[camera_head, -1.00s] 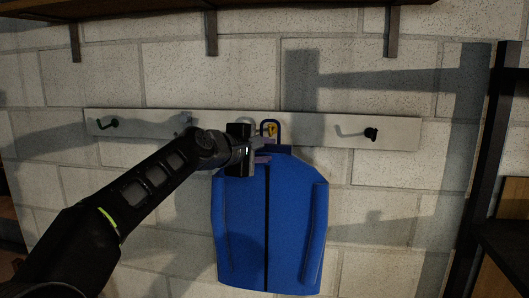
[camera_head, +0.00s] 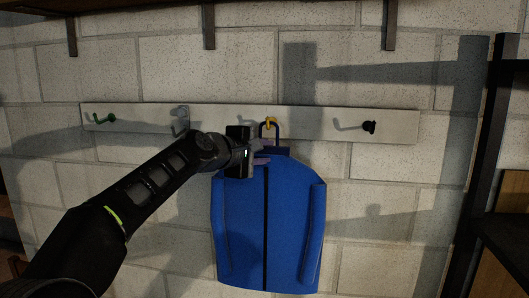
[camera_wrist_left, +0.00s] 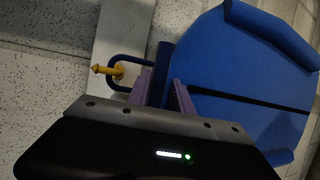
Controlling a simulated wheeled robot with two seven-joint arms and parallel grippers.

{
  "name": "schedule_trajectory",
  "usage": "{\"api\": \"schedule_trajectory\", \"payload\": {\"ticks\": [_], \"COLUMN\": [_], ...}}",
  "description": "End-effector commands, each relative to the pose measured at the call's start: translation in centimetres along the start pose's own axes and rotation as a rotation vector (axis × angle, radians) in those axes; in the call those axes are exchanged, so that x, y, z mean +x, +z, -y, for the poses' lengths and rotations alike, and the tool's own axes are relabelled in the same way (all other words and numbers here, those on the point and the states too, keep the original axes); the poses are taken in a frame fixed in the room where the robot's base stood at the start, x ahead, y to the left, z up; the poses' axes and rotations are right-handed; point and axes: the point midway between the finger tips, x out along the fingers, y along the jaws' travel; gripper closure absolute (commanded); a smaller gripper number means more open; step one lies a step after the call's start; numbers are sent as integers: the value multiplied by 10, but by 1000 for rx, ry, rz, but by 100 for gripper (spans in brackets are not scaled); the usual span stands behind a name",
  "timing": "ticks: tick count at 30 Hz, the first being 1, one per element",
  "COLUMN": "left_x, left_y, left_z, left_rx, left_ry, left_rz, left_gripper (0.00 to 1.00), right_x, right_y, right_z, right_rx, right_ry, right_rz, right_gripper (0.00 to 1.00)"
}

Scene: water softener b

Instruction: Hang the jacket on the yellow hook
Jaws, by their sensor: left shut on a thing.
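The blue jacket (camera_head: 240,225) hangs upright in front of the brick wall, with a dark loop at its collar. The yellow hook (camera_head: 269,123) is on the white board, at the loop's top in the head view. In the left wrist view the yellow hook (camera_wrist_left: 108,70) sticks out through or across the loop (camera_wrist_left: 128,57); whether the loop bears on it I cannot tell. My left gripper (camera_head: 262,160) is shut on the jacket at its collar, just below the hook. Its purple fingertips show in the left wrist view (camera_wrist_left: 163,92). My right gripper is not in view.
The white board (camera_head: 330,125) also carries a green hook (camera_head: 104,119), a grey hook (camera_head: 181,120) and a black hook (camera_head: 370,127). A shelf with brackets (camera_head: 389,25) is above. A dark rack (camera_head: 486,150) stands at the right.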

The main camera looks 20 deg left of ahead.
Motion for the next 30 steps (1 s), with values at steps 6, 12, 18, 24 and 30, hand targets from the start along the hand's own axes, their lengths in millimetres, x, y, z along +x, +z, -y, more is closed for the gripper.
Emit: {"api": "schedule_trajectory", "payload": {"ticks": [6,12,18,24,30], "left_x": [-1,-1,0,-1,-21], "left_y": [0,0,0,0,0], "left_z": [-2,-1,-1,1,0], "left_rx": [0,0,0,0,1], "left_ry": [3,3,1,-2,2], "left_rz": [0,0,0,0,1], "left_gripper": [73,56,48,48,48], "right_x": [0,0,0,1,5], "right_y": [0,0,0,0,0], "right_z": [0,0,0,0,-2], "right_rx": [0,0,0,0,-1], "right_ry": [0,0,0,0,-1], "right_rz": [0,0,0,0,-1], "right_gripper": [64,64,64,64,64]}}
